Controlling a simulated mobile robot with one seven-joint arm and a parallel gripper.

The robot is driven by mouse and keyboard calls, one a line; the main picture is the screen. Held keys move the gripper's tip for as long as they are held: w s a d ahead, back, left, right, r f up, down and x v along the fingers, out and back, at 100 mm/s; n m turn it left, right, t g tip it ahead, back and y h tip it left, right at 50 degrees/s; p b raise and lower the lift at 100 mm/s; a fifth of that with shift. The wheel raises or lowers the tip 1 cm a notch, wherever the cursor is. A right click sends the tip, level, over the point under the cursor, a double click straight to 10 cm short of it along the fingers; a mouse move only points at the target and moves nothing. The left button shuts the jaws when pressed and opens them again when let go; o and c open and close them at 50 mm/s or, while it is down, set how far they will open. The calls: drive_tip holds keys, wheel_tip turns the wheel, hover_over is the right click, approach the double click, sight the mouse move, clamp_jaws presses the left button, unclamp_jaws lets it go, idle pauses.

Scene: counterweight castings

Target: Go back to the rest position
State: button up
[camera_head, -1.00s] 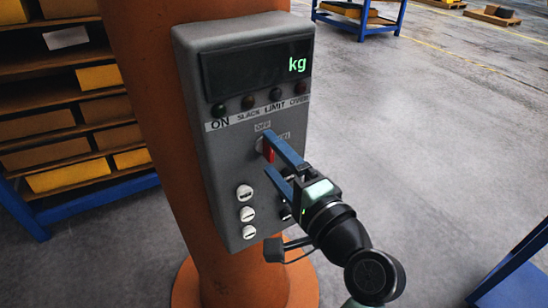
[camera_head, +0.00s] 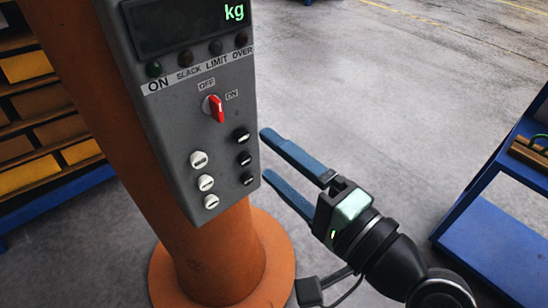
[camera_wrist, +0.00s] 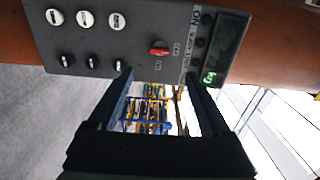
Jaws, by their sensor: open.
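My gripper (camera_head: 267,155) is open and empty, with two blue fingers apart. Its fingertips are just right of the grey control box (camera_head: 172,120), near its lower right edge. The red switch (camera_head: 216,108) on the box is clear of the fingers, between the OFF and ON labels. Its handle stands nearly upright in the head view. In the wrist view the red switch (camera_wrist: 159,50) shows beyond the fingertips, with nothing between the fingers (camera_wrist: 158,85) but distant background.
The box is mounted on an orange column (camera_head: 210,260) with a round foot. Its display (camera_head: 185,22) shows green "kg". White and black buttons sit below the switch. A blue cart (camera_head: 500,235) stands at right, and shelves with yellow bins (camera_head: 25,120) at left. Grey floor between is clear.

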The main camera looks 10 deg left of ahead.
drive_tip(key=w+d+r+n+t+h, duration=0.1)
drive_tip(key=w+r+n+t+h, duration=0.2)
drive_tip(key=r, duration=0.4)
drive_tip(key=w+d+r+n+t+h, duration=0.1)
drive_tip(key=w+d+r+t+h, duration=0.15)
drive_tip(key=r+t+h, duration=0.4)
drive_tip(key=s+d+r+n+t+h, duration=0.1)
drive_tip(key=s+r+t+h, duration=0.1)
drive_tip(key=r, duration=0.7)
drive_tip(key=s+d+r+n+t+h, duration=0.1)
drive_tip(key=s+r+t, duration=0.4)
drive_tip(key=r, duration=0.5)
drive_tip(key=shift+s+n+h, duration=0.7)
drive_tip(key=shift+s+h, duration=0.15)
drive_tip(key=shift+s, duration=0.2)
